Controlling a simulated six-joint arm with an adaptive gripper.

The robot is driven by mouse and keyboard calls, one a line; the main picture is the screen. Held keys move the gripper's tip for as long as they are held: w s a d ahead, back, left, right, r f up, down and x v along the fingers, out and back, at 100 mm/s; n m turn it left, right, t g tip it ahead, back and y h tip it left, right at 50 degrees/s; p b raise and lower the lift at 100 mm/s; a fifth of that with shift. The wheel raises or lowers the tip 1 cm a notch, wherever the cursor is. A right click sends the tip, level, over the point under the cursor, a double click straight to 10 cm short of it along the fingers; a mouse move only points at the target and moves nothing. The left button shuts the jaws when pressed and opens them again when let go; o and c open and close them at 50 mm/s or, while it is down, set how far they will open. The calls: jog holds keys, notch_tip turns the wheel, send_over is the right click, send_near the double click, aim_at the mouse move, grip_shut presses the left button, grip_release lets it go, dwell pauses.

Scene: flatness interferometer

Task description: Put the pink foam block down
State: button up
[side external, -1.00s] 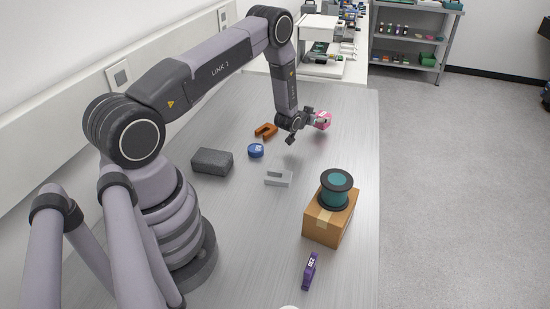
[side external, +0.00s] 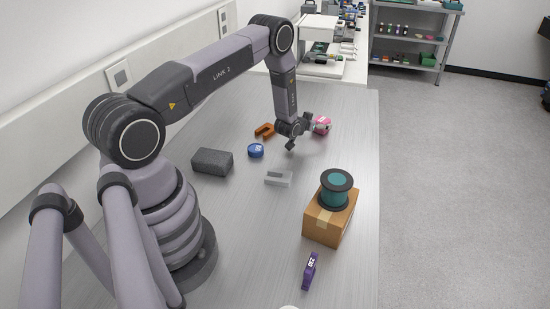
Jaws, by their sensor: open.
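The pink foam block (side external: 322,126) appears to rest on the grey metal table (side external: 345,150), near the table's right edge and toward the back. My gripper (side external: 310,128) is low over the table, at the block's left side. Its jaws are open. Part of the block's left side is hidden by the gripper, so I cannot tell whether a finger still touches it.
An orange U-shaped part (side external: 265,130), a blue round piece (side external: 256,151), a dark grey block (side external: 212,161) and a light grey slotted part (side external: 278,178) lie nearby. A teal spool (side external: 336,190) stands on a cardboard box (side external: 330,222). A purple piece (side external: 310,270) is in front.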

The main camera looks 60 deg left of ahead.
jog(key=shift+r, duration=0.15)
jog(key=v, duration=1.1)
jog(key=shift+s+r, duration=0.2)
jog(key=shift+r, duration=0.05)
jog(key=w+d+r+m+g+h, duration=0.1)
jog(key=d+r, duration=0.2)
jog(key=r, duration=0.5)
jog(key=w+d+r+h, duration=0.1)
jog(key=d+r, duration=0.2)
jog(key=r, duration=0.4)
jog(key=s+d+r+m+g+h, duration=0.1)
jog(key=s+d+r, duration=0.25)
jog(key=r, duration=0.25)
jog(key=s+d+r+m+g+h, duration=0.1)
jog(key=s+d+r, duration=0.1)
jog(key=s+r, duration=0.25)
jog(key=s+d+r+g, duration=0.2)
jog(key=s+d+r, duration=0.2)
jog(key=s, duration=0.8)
jog(key=s+d+r+m+g+h, duration=0.1)
jog(key=s+d+r, duration=0.3)
jog(key=s, duration=0.9)
jog(key=shift+s+m+g, duration=0.2)
jog(key=shift+m+g, duration=0.1)
jog(key=shift+g, duration=0.2)
